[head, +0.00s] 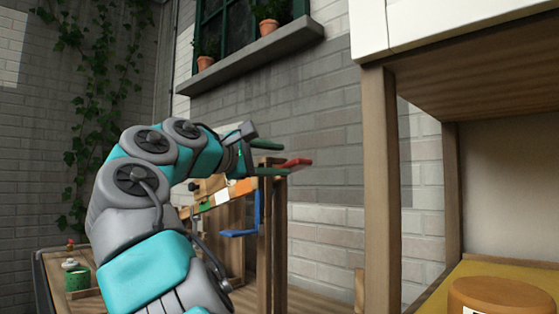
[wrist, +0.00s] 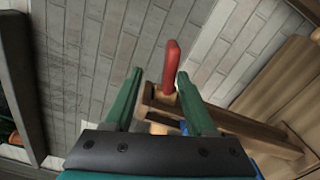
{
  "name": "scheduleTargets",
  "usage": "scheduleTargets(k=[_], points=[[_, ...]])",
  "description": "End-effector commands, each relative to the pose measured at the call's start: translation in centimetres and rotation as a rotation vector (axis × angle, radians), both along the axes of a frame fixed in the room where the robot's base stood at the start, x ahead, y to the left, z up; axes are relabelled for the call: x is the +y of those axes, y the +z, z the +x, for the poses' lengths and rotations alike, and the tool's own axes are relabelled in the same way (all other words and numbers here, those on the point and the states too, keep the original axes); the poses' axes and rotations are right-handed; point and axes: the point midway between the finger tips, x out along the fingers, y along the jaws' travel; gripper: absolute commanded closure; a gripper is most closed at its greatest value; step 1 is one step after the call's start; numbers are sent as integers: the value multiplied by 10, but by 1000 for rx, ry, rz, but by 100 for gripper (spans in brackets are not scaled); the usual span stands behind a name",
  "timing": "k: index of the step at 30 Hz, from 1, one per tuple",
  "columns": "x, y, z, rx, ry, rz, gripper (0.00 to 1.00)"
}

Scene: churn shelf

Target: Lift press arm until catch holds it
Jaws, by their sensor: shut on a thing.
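My gripper (head: 276,158) has green fingers and is at the upper end of a wooden press frame (head: 270,240). A red handle (head: 295,164), apparently the press arm's grip, sticks out at the fingertips to the right. Wooden beams (wrist: 225,122) run to the right behind the fingers. An orange bar (head: 222,197) slopes below my wrist. I cannot make out the catch, and my arm hides part of the press.
A blue bracket (head: 240,233) is on the press frame. A wooden shelf post (head: 382,190) stands close on the right, with a wooden-coloured round tub (head: 500,294) inside. A window ledge (head: 250,57) juts from the brick wall above.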

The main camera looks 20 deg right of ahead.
Motion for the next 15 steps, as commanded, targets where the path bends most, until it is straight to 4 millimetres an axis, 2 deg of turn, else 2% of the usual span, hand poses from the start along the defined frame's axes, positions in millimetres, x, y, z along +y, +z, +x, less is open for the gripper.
scheduleTargets(k=[15], points=[[27,1,-9,-2,3,-2,50]])
